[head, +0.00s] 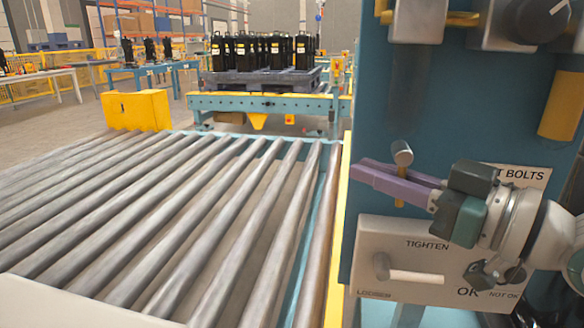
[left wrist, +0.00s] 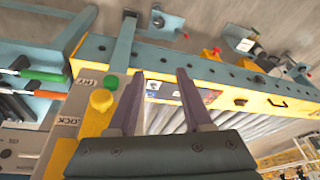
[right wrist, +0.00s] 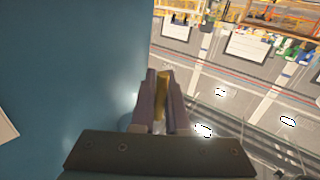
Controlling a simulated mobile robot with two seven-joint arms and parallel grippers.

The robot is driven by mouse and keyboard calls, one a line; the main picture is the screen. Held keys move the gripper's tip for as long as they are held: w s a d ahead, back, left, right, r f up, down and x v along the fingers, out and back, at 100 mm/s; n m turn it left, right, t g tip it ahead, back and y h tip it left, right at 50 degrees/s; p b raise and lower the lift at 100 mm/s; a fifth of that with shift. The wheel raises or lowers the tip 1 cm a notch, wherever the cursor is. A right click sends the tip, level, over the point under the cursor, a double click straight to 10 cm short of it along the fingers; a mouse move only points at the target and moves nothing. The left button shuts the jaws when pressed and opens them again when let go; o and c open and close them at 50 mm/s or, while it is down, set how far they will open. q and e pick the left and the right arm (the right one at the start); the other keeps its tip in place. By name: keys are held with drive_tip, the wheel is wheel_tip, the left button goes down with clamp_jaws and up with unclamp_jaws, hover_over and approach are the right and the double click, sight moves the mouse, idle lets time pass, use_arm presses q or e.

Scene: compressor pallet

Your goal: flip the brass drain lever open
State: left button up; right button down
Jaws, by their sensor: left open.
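The brass drain lever (head: 400,191) hangs roughly upright below a grey cylindrical stub (head: 402,152) on the blue panel. My right gripper (head: 370,176) reaches in from the right with its purple fingers across the lever. In the right wrist view, the lever (right wrist: 162,92) fills the narrow gap between the fingers (right wrist: 161,80), which look shut on it. The fingers hide the lever's middle in the head view. My left gripper (left wrist: 161,74) shows only in the left wrist view, open and empty, with its fingers wide apart.
A grey roller conveyor (head: 180,210) lies left of the blue panel (head: 375,110). A white plate with a lever (head: 400,276) sits just below my right gripper. Valve blocks (head: 420,20) stick out above. A green button (left wrist: 111,82) stands beside my left gripper.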

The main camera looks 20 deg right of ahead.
idle(0.4)
drive_tip(key=shift+w+a+r+m+t+b, duration=0.1)
drive_tip(key=shift+m+t+b, duration=0.3)
drive_tip(key=shift+b, duration=0.2)
drive_tip(key=c, duration=1.2)
unclamp_jaws()
